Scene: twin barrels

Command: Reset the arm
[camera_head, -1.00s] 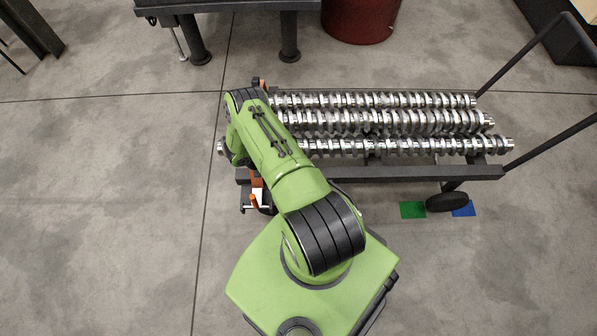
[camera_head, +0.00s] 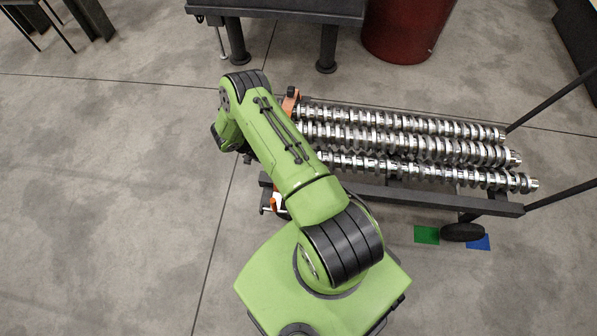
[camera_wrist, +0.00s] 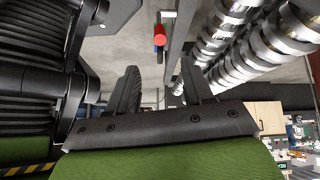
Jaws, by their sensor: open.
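My green arm (camera_head: 285,150) reaches from my base toward the left end of a dark cart (camera_head: 400,193) in the head view. Its elbow bends left of the cart, and the end of the arm is mostly hidden beneath it. My gripper (camera_wrist: 158,85) shows in the wrist view with its two dark fingers apart and nothing between them. Long metal crankshafts (camera_head: 420,148) lie side by side on the cart; they also show at the upper right of the wrist view (camera_wrist: 230,45).
A red barrel (camera_head: 405,28) and a dark table (camera_head: 285,10) stand behind the cart. Cart handle bars (camera_head: 555,100) stick out at right. Green (camera_head: 427,235) and blue (camera_head: 479,242) floor patches lie near the cart wheel (camera_head: 462,232). The floor at left is clear.

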